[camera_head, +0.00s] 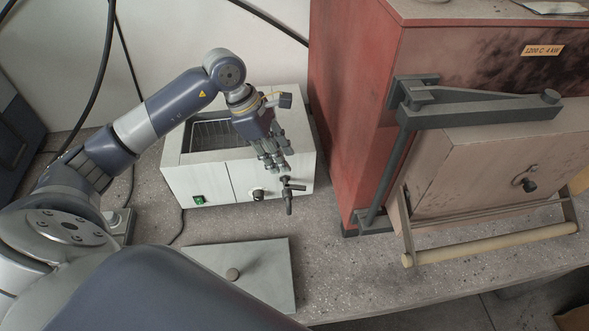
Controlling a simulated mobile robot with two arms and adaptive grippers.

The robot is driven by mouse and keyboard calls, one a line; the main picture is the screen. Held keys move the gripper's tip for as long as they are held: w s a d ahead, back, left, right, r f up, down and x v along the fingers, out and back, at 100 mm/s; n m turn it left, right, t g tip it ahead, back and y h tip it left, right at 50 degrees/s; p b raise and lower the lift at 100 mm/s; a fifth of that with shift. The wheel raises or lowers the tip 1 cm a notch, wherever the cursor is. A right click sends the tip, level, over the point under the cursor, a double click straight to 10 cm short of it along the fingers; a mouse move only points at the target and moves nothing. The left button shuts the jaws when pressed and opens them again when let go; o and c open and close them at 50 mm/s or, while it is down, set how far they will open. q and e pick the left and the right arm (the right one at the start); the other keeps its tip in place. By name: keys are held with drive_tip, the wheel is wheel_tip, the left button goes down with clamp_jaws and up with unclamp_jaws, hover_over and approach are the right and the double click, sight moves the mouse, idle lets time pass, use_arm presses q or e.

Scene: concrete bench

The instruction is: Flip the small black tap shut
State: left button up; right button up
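The small black tap (289,202) sticks out from the front of a white bath-like box (205,184), near its right front corner. Its spout points down, and a short dark lever (297,187) lies roughly crosswise on top, pointing right. My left gripper (276,167) reaches down over the box, with its fingertips just above and slightly left of the tap. I see no clear contact between them. The fingers look close together, but whether they are open or shut is unclear. My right gripper is not in view.
The box has a green switch (199,200) and a dark knob (258,194) left of the tap. A grey lid with a knob (262,275) lies on the bench in front. A red furnace (350,110) with a wooden-handled door stands at right. Bare bench (340,265) lies between.

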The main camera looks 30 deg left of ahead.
use_arm(q)
drive_tip(key=p, duration=0.1)
approach(298, 187)
drive_tip(key=x, duration=0.2)
drive_tip(key=shift+d+f, duration=0.2)
drive_tip(key=p+x, duration=0.1)
drive_tip(key=x, duration=0.3)
drive_tip(key=shift+w+a, duration=0.1)
drive_tip(key=shift+f, duration=0.5)
clamp_jaws()
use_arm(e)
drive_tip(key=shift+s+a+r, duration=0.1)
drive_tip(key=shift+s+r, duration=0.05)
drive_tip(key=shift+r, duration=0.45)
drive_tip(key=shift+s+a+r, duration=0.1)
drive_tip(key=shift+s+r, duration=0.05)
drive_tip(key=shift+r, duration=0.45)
